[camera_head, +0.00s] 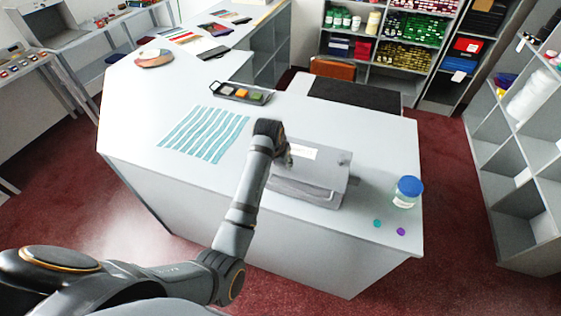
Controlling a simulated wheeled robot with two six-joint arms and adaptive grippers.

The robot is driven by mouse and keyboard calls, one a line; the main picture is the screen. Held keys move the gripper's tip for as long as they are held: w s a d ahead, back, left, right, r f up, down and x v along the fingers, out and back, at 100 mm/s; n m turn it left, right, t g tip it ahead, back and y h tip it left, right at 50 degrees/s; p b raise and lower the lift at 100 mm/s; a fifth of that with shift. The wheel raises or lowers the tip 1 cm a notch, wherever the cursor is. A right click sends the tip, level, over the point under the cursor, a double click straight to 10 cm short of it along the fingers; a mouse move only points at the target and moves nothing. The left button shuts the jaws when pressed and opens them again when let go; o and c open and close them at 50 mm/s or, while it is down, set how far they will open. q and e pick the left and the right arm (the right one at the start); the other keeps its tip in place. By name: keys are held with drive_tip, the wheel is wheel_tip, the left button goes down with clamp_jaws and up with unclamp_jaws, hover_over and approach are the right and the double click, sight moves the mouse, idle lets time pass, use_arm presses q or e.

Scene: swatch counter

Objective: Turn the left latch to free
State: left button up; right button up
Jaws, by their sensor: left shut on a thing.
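A grey case (322,177) with a pale label on its lid stands on the white counter (385,140). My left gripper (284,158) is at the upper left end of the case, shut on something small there. The gripper and wrist cover the spot, so the left latch itself is hidden and I cannot tell which way it is turned. The lid appears to be down. My right gripper is not in view.
A jar with a blue lid (408,190) stands right of the case, with a teal dot (377,223) and a purple dot (401,231) near the counter edge. A striped teal cloth (205,134) and a black tray (240,93) of coloured blocks lie to the left.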

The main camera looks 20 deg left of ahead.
sight(281, 164)
use_arm(q)
drive_tip(key=shift+n, duration=0.3)
drive_tip(key=o, duration=1.2)
drive_tip(key=shift+c, duration=0.2)
drive_tip(key=shift+r, duration=0.25)
wheel_tip(281, 164, up, 10)
drive_tip(key=shift+f, duration=0.25)
